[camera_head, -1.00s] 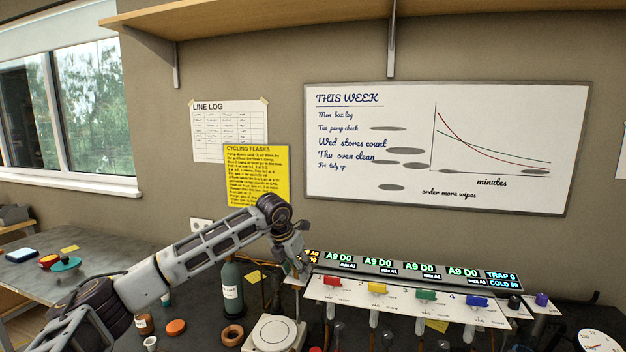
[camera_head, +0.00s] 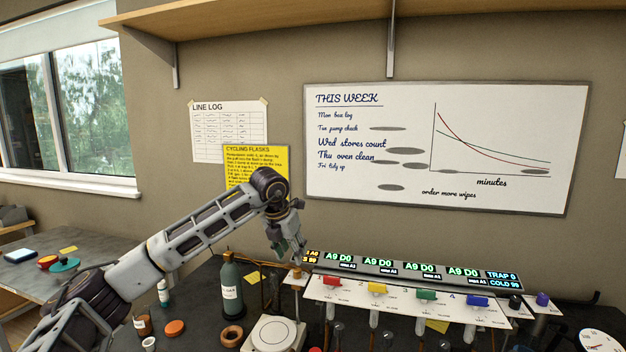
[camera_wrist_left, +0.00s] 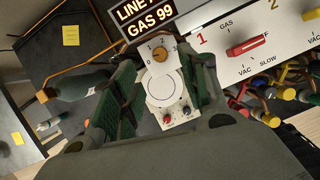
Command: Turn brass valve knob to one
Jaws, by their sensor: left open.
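The brass valve knob (camera_wrist_left: 160,54) sits on a small white plate with printed numbers around it, in the upper middle of the left wrist view. Which number it points at is too small to tell. In the head view, the knob (camera_head: 296,273) is a small brass spot at the left end of the valve panel. My left gripper (camera_head: 290,250) is just above and behind it, pointing down. In the wrist view, the dark green fingers of this gripper (camera_wrist_left: 163,62) are spread on either side of the knob, open and empty. My right gripper is out of view.
The white valve panel (camera_head: 345,292) with red, yellow, green and blue handles lies right of the knob, below a lit display strip (camera_head: 420,265). A white hotplate (camera_head: 272,334) stands in front. A dark gas bottle (camera_head: 231,290) stands to the left.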

